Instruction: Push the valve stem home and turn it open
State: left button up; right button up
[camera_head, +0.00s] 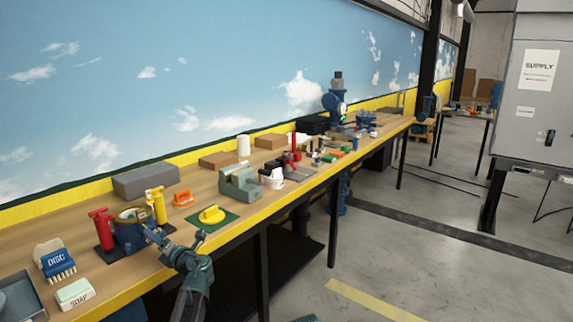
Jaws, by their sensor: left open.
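I cannot make out the valve stem for certain. A large blue valve or pump body (336,100) with a grey top stands behind the far part of the bench, too small to show whether a stem sits in it. A red upright part on a dark base (294,152) stands mid-bench. My left gripper (178,240) is open and empty at the bench's near edge. My right gripper is not in view.
The long wooden bench (105,281) has a yellow front edge. A grey supply cabinet (540,110) stands right; floor between is open.

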pick_arm(q)
jog(key=v, duration=0.9)
dwell(0.6)
jog(key=shift+s, duration=0.1)
dwell(0.3)
